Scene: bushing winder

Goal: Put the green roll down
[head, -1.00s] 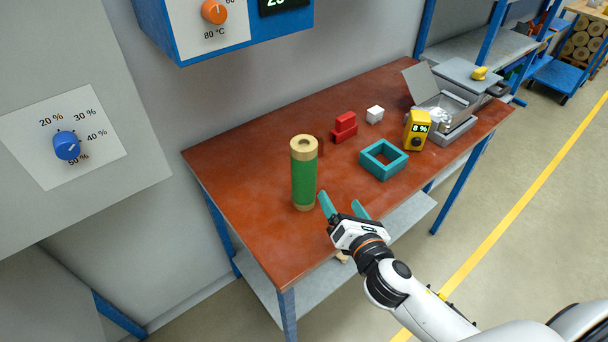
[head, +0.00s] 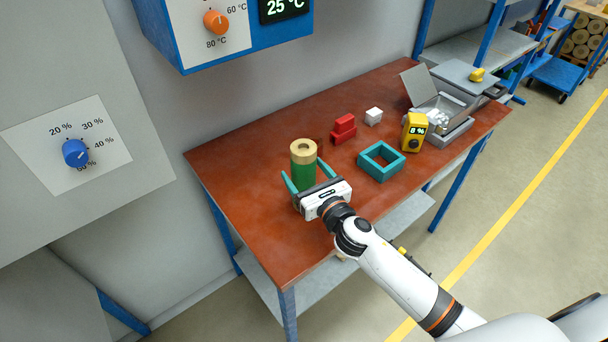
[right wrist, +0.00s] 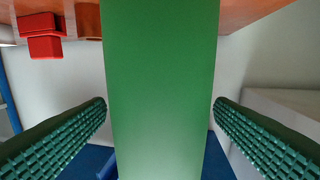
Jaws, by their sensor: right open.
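The green roll (head: 304,172), with tan ends, stands upright on the brown table (head: 250,222) near its left end. My right gripper (head: 308,178) is open around the roll, one teal finger on each side of it. The roll's lower part is hidden behind the gripper in the head view. In the right wrist view the roll (right wrist: 160,90) fills the middle between the fingers (right wrist: 160,115), with a visible gap on both sides. My left gripper is not in view.
The table's front left is clear. A blue-edged panel (head: 225,35) hangs above.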

